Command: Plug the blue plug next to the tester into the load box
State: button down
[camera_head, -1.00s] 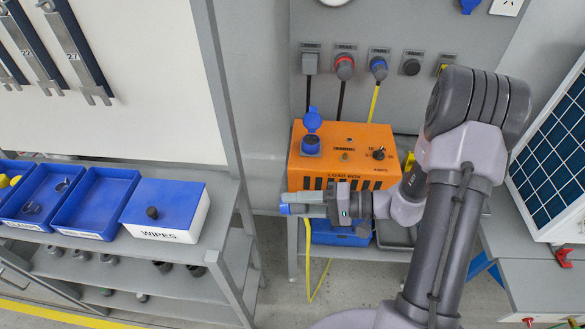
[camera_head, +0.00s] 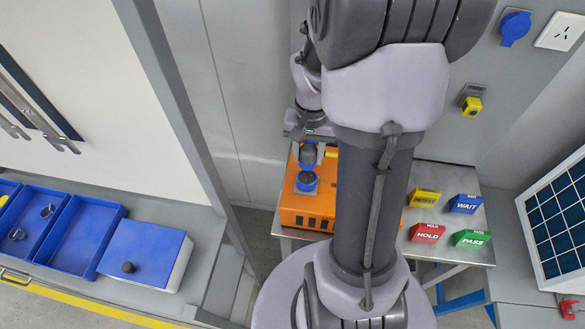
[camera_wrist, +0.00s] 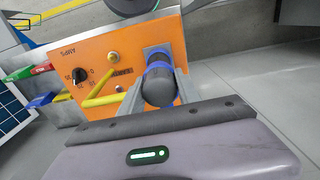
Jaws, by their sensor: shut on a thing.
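The orange load box (camera_head: 290,208) stands on the bench behind my arm, which hides much of it. My gripper (camera_head: 307,165) points down over the blue socket (camera_head: 306,183) at the box's left side. It is shut on the grey-bodied blue plug (camera_head: 307,156). In the wrist view the plug (camera_wrist: 160,85) sits between the two fingers, lined up with the socket plate (camera_wrist: 158,52) on the orange face (camera_wrist: 88,55). A blue ring shows where plug and socket meet; I cannot tell how deep the plug sits.
On the bench right of my arm lie yellow, blue "WAIT", red "HOLD" (camera_head: 427,233) and green "PASS" (camera_head: 472,238) blocks. A solar panel (camera_head: 560,215) stands at right. Blue trays (camera_head: 88,232) and a wipes box (camera_head: 145,250) fill the left shelf.

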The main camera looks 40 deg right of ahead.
aim_at(307, 177)
jog(key=shift+s+f+b, duration=0.1)
jog(key=shift+f+b, duration=0.15)
jog(key=shift+b, duration=0.1)
notch_tip(307, 177, down, 5)
jog(key=b, duration=0.4)
jog(key=shift+f+b, duration=0.6)
jog(key=shift+b, duration=0.1)
dwell(2.2)
jog(key=c, duration=0.8)
grip_release()
jog(key=shift+o, duration=0.2)
